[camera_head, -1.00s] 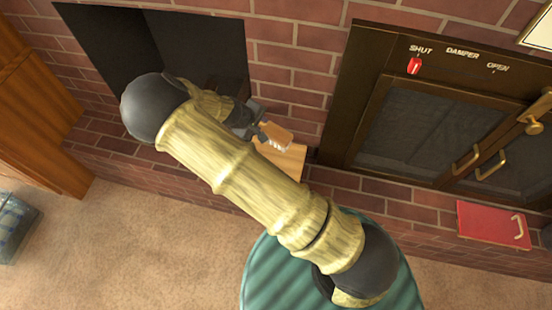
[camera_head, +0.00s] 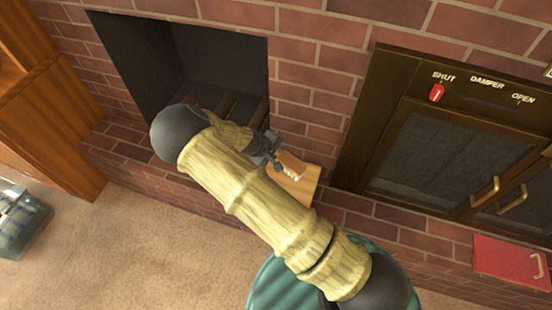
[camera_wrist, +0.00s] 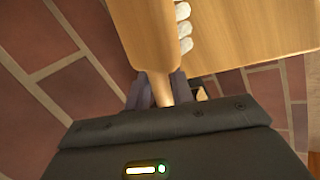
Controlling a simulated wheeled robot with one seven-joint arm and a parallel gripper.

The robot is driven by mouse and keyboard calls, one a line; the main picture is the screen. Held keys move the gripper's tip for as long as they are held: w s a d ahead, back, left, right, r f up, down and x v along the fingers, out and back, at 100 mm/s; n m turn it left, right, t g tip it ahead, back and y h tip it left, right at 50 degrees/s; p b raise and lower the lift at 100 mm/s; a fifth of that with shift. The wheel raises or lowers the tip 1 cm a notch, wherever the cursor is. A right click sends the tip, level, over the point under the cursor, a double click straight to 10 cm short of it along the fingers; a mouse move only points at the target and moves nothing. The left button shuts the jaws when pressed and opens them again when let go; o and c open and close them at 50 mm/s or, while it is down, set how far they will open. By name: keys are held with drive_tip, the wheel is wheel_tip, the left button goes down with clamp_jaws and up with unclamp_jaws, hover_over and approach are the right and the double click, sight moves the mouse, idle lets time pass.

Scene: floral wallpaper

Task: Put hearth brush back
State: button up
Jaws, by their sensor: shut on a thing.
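The hearth brush, with a wooden back, pale handle and white bristles, shows in the wrist view (camera_wrist: 148,32) and in the head view (camera_head: 293,160). My gripper (camera_wrist: 163,92) is shut around its handle, the brush head reaching beyond the fingers. In the head view my gripper (camera_head: 272,153) is at the right edge of the fireplace opening. A light wooden piece (camera_head: 303,186) lies just beyond the brush; in the wrist view its flat face (camera_wrist: 255,30) is beside the bristles. I cannot tell whether brush and wood touch.
The dark fireplace opening (camera_head: 215,65) has bars inside. A glass-doored stove (camera_head: 440,150) with a red damper slider (camera_head: 437,92) is at right. A red panel (camera_head: 510,262) is below it. A wooden cabinet (camera_head: 65,120) stands at left, with a blue-lidded box (camera_head: 22,220) on the carpet.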

drive_tip(key=shift+f+b, duration=0.3)
drive_tip(key=shift+f, duration=1.55)
drive_tip(key=o, duration=0.9)
drive_tip(key=shift+f, duration=0.1)
drive_tip(key=p+v, duration=0.2)
drive_tip(key=v, duration=1)
drive_tip(key=shift+s, duration=0.1)
drive_tip(key=shift+d, duration=0.1)
